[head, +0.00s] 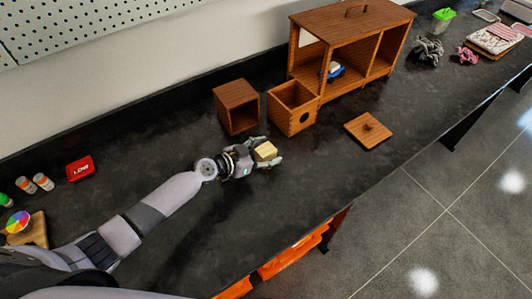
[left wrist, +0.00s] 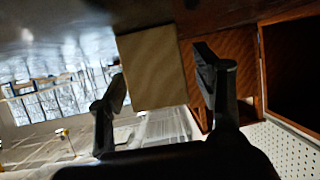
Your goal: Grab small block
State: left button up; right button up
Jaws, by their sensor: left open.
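The small block (head: 266,151) is a pale tan wooden cube on the dark countertop, just in front of the open brown boxes. My left gripper (head: 268,152) reaches it from the left, with its fingers on either side of the block. In the left wrist view the block (left wrist: 153,67) stands between the two dark fingers (left wrist: 163,85). The left gripper is open. A small gap shows beside the right finger; I cannot tell whether the left finger touches the block. My right gripper is not in view.
Two brown boxes (head: 237,107) (head: 293,107) stand close behind the block. A larger wooden cabinet (head: 352,45) is behind them. A flat lid with a knob (head: 369,130) lies to the right. A red box (head: 80,168) is at left. The counter in front is clear.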

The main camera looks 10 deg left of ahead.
pick_arm(q)
jog(key=shift+c, duration=0.2)
jog(key=c, duration=1.2)
